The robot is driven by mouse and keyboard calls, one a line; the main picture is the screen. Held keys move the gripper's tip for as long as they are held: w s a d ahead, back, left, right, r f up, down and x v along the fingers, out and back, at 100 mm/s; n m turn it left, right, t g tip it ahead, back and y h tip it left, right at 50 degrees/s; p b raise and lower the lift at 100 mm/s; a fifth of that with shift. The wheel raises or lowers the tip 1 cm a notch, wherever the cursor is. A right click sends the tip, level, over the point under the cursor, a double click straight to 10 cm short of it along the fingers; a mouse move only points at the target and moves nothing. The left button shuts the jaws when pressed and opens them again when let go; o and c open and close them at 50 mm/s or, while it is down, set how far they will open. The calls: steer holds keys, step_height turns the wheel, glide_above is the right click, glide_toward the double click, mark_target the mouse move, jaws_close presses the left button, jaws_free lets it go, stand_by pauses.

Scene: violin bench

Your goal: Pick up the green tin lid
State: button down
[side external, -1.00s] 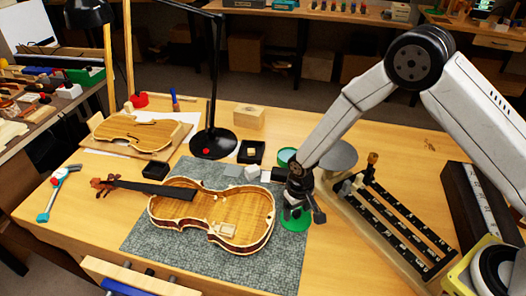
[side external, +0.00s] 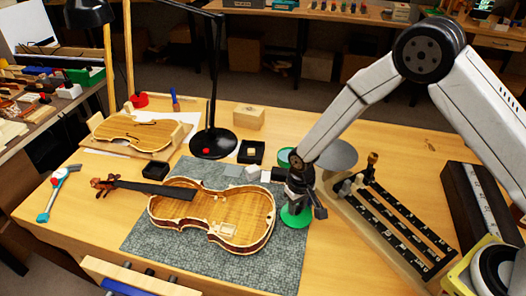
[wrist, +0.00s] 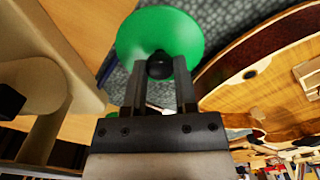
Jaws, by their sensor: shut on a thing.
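The green tin lid (side external: 296,219) is a round disc with a dark knob (wrist: 160,64) on top. My gripper (side external: 295,207) is above it, pointing down, at the right edge of the grey mat. In the wrist view my gripper (wrist: 160,72) has its two fingers on either side of the knob, shut on it, and the lid (wrist: 150,28) spreads out beyond the fingertips. The side view does not clearly show how far the lid is off the mat. The underside of the lid is hidden.
An open violin body (side external: 215,215) lies on the grey mat (side external: 150,240) left of the gripper. A green round tin (side external: 285,155) stands behind the gripper, partly hidden. A slotted black rack (side external: 400,225) is to the right. A black lamp (side external: 213,143) stands behind the mat.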

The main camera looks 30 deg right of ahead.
steer(key=s+d+r, duration=0.3)
steer(key=s+r, duration=0.8)
steer(key=s, duration=0.2)
steer(key=shift+s, duration=0.35)
steer(key=shift+r, duration=0.15)
stand_by(0.4)
